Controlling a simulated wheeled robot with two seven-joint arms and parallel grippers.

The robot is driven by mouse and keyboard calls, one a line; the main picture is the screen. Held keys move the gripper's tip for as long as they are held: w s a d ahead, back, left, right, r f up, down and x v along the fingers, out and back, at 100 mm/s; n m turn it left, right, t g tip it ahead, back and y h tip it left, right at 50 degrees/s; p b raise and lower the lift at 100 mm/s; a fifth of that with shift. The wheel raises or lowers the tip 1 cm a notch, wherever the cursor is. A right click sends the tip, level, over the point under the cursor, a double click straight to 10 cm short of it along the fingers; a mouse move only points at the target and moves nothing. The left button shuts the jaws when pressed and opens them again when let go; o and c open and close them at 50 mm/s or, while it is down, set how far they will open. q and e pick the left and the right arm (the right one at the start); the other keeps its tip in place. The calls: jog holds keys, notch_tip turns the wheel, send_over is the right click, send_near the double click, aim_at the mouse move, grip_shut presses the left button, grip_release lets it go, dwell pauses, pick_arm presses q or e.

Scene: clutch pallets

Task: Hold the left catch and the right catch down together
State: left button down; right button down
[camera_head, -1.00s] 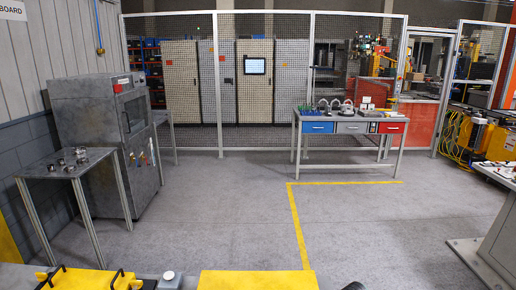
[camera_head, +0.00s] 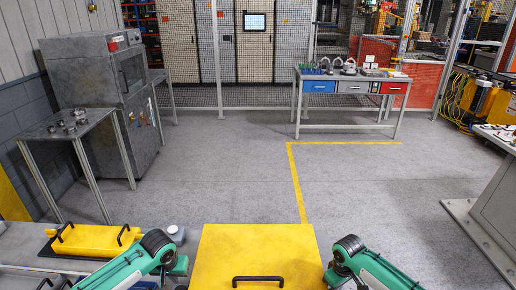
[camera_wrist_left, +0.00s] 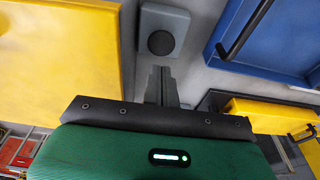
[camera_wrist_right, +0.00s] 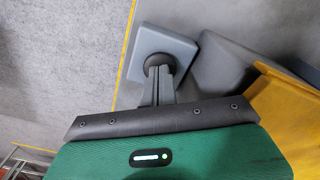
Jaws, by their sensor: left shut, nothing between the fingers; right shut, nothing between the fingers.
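The left catch (camera_head: 175,233) is a grey block beside the yellow panel; the left wrist view shows its dark round pad (camera_wrist_left: 161,42). My left gripper (camera_head: 178,268) is shut and empty; in the left wrist view its fingertips (camera_wrist_left: 161,70) point at the catch, with a small gap in the picture. The right catch (camera_wrist_right: 162,50) shows in the right wrist view as a grey block with a dark round pad. My right gripper (camera_wrist_right: 158,70) is shut and empty, its tips overlapping that pad; I cannot tell if they press it. In the head view my right arm hides this catch.
A yellow panel (camera_head: 258,240) with a black handle lies between my arms. A yellow piece with two handles (camera_head: 95,240) is at left. A blue panel (camera_wrist_left: 275,40) shows in the left wrist view. The floor ahead is open, before a bench (camera_head: 352,76).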

pick_arm(q)
jog(key=shift+r, duration=0.15)
pick_arm(e)
jog(key=shift+s+f, duration=0.2)
jog(key=shift+f, duration=0.1)
jog(key=shift+r, duration=0.15)
pick_arm(q)
jog(key=shift+w, duration=0.1)
pick_arm(e)
jog(key=shift+w+r, duration=0.1)
jog(key=shift+r, duration=0.2)
jog(key=shift+w+r, duration=0.15)
jog(key=shift+r, duration=3.15)
